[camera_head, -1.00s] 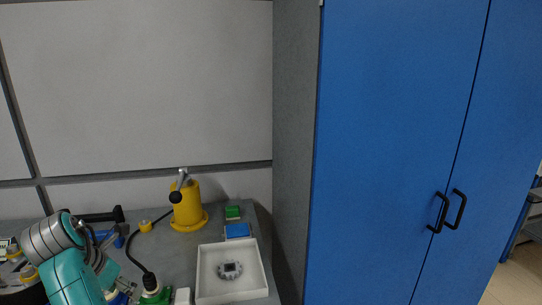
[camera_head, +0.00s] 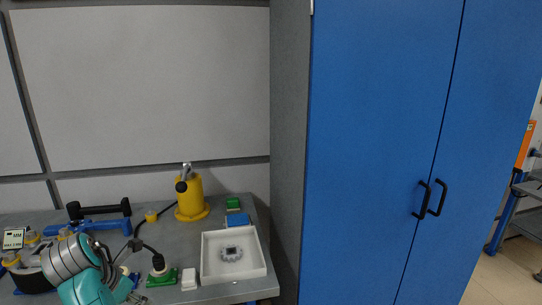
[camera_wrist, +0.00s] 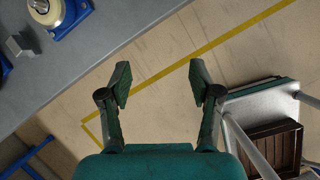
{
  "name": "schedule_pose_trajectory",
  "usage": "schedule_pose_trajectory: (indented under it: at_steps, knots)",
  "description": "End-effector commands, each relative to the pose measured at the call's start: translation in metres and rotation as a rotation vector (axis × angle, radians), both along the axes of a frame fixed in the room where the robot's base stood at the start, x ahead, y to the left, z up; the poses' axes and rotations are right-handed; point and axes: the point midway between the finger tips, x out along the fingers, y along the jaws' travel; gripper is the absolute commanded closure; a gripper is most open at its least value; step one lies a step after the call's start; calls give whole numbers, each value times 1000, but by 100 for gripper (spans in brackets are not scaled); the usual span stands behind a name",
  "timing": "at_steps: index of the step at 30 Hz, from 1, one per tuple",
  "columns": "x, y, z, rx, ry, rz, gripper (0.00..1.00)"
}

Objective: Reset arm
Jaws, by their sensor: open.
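My gripper (camera_wrist: 160,82) is open and empty in the wrist view, its two fingers apart above the floor beyond the edge of the grey table (camera_wrist: 110,25). In the head view my teal and grey arm is at the lower left, in front of the table (camera_head: 160,230). The gripper end there is small and partly hidden at the bottom, so its fingers are unclear.
A white tray (camera_head: 206,262) holding a grey ring-shaped part (camera_head: 231,254) stands on the table's right, near a yellow device (camera_head: 191,198). A blue cabinet (camera_head: 370,150) stands right of the table. The wrist view shows a wooden crate (camera_wrist: 270,148) and yellow floor line (camera_wrist: 235,35).

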Motion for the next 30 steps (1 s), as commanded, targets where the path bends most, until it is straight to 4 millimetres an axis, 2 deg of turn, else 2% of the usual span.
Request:
schedule_pose_trajectory:
  at_steps: [7, 11, 20, 24, 30]
  knots:
    - [11, -25, -46, 57, -32, -80, 37]
    - [16, -47, -81, 103, -55, -144, 37]
    - [15, -124, -184, 280, -127, -361, 37]
    - [5, -163, -225, 372, -158, -467, 37]
    - [-19, -219, -273, 511, -194, -618, 37]
